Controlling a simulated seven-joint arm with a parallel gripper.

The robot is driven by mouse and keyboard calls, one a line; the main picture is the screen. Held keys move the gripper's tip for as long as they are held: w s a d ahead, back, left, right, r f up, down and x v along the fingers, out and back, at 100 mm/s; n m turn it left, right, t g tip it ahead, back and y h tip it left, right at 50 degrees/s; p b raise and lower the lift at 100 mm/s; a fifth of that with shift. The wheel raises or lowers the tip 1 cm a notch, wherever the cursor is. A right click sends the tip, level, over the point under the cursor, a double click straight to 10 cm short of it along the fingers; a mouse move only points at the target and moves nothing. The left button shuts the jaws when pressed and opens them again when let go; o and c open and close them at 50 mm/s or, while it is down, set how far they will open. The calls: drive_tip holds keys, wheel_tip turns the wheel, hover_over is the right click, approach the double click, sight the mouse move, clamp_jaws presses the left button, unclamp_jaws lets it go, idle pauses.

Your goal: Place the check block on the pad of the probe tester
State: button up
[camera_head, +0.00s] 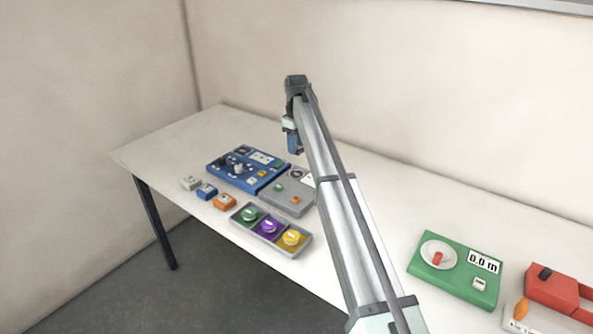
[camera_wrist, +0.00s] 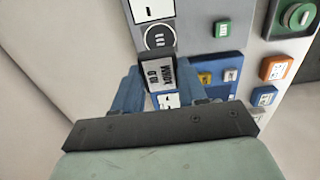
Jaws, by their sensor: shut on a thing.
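My gripper (camera_head: 292,143) hangs above the far side of the table. In the wrist view my gripper (camera_wrist: 165,88) has its blue fingers shut on the check block (camera_wrist: 158,74), a dark block with a white printed label. The block is in front of a grey device (camera_wrist: 195,30) with a round dark-ringed mark, a white panel and a green button. This grey device (camera_head: 284,203) stands beside a blue device (camera_head: 216,168) with black knob-like parts. Which one is the probe tester I cannot tell for sure. Contact between block and device is not clear.
White (camera_head: 191,183), blue (camera_head: 206,191) and orange (camera_head: 225,202) blocks stand near the front edge. A tray (camera_head: 305,246) holds green, purple and yellow discs. A green device (camera_head: 455,285) and a red one (camera_head: 552,288) stand at right. The table's left end is clear.

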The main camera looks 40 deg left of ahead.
sight(296, 174)
wheel_tip(296, 174, down, 9)
idle(0.5)
drive_tip(key=shift+f, duration=0.15)
drive_tip(key=o, duration=1.1)
wheel_tip(296, 174, up, 12)
drive_tip(key=shift+r, duration=0.15)
